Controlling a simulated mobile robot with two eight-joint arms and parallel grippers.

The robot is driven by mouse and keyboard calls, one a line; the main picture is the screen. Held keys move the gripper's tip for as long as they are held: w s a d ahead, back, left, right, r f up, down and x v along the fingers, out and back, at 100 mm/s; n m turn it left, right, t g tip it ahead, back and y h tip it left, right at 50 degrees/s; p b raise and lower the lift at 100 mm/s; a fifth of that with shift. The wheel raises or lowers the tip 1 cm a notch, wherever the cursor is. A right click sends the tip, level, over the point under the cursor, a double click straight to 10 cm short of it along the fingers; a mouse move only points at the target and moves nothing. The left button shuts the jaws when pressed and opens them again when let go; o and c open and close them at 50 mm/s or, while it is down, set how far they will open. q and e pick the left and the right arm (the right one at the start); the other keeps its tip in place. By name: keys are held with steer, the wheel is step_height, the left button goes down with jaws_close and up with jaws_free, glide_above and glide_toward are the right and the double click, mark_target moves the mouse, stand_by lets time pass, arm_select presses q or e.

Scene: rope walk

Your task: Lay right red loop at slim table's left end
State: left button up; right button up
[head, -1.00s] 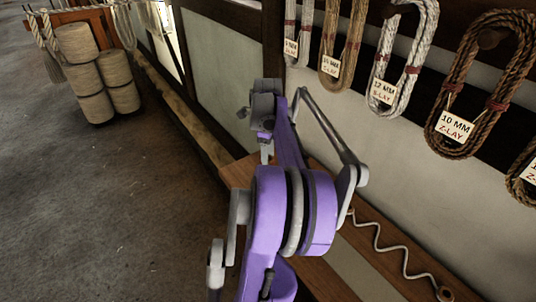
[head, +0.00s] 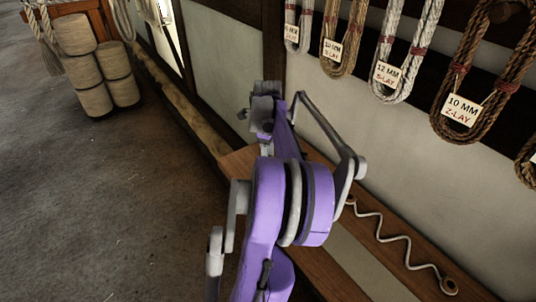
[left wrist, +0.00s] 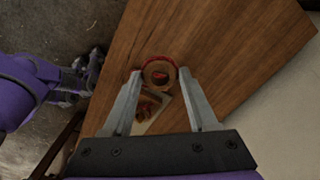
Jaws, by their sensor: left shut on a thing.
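My left gripper (left wrist: 160,74) is shut on a red loop (left wrist: 173,63), whose thin red arc spans between the two fingertips. A round brown piece with a red mark (left wrist: 159,74) shows inside the arc. The slim wooden table (left wrist: 225,55) lies below the fingers. In the head view the purple left arm reaches the left end of the slim table (head: 236,162), and its gripper (head: 266,149) is a small grey part there. The loop is hidden in that view.
A pale strip (head: 362,262) runs along the table. A zigzag grey cord (head: 392,239) lies at its wall side. Labelled rope hanks (head: 405,55) hang on the wall. Spools (head: 95,70) stand on the floor at far left.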

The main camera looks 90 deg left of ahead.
arm_select(q)
steer(key=shift+f+b, duration=2.5)
steer(key=shift+f, duration=2.4)
steer(key=o, duration=1.3)
steer(key=shift+c, duration=0.2)
steer(key=shift+r, duration=0.1)
step_height(320, 180, up, 11)
steer(key=p, duration=0.2)
